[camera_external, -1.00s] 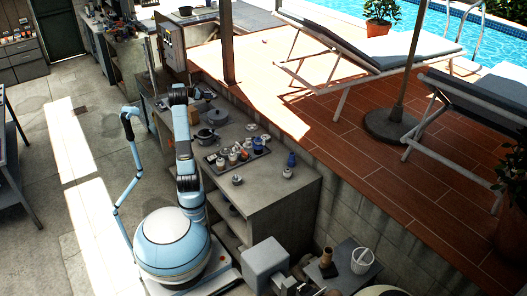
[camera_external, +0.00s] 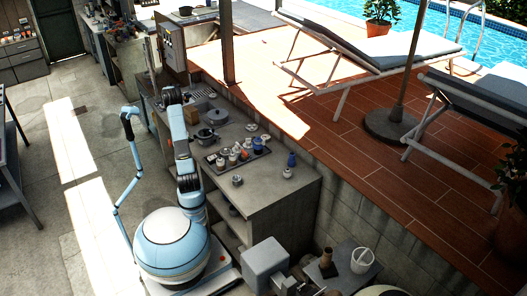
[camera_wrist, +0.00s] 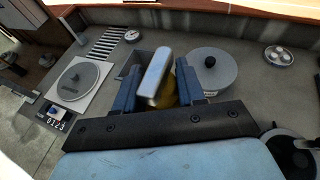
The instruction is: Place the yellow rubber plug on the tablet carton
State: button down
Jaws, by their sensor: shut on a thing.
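My gripper (camera_wrist: 157,88) shows in the wrist view, with a dark blue finger on each side. Between the fingers is a yellow thing (camera_wrist: 166,98), seemingly the rubber plug. It is mostly hidden, and the fingers are shut on it. A pale blue-white block (camera_wrist: 156,70), perhaps the tablet carton, shows directly at the yellow thing. I cannot tell whether the two touch. In the external view my arm reaches over the counter's far part, and neither gripper nor plug can be made out.
A lidded pot (camera_wrist: 212,70) stands right of the fingers. A scale (camera_wrist: 80,80) and slotted grate (camera_wrist: 108,42) lie left. A round dish (camera_wrist: 279,56) is far right. A tray of jars (camera_external: 255,158) and a blue bottle (camera_external: 291,159) stand on the counter's near part (camera_external: 270,185).

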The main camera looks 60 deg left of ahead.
jog(key=w+a+f, duration=0.1)
jog(key=a+f, duration=0.1)
jog(key=w+a+f, duration=0.1)
jog(key=f, duration=0.1)
jog(key=w+a+f, duration=0.2)
jog(key=shift+w+a+f, duration=0.1)
jog(key=shift+a+f, duration=0.15)
jog(key=shift+a, duration=0.1)
jog(key=shift+w+a+f, duration=0.1)
jog(key=shift+a+f, duration=0.05)
jog(key=shift+f, duration=0.8)
jog(key=shift+w+a+f, duration=0.1)
jog(key=shift+f, duration=0.8)
jog(key=shift+f, duration=0.1)
jog(key=c, duration=0.7)
grip_release()
jog(key=shift+o, duration=0.2)
jog(key=v, duration=1.2)
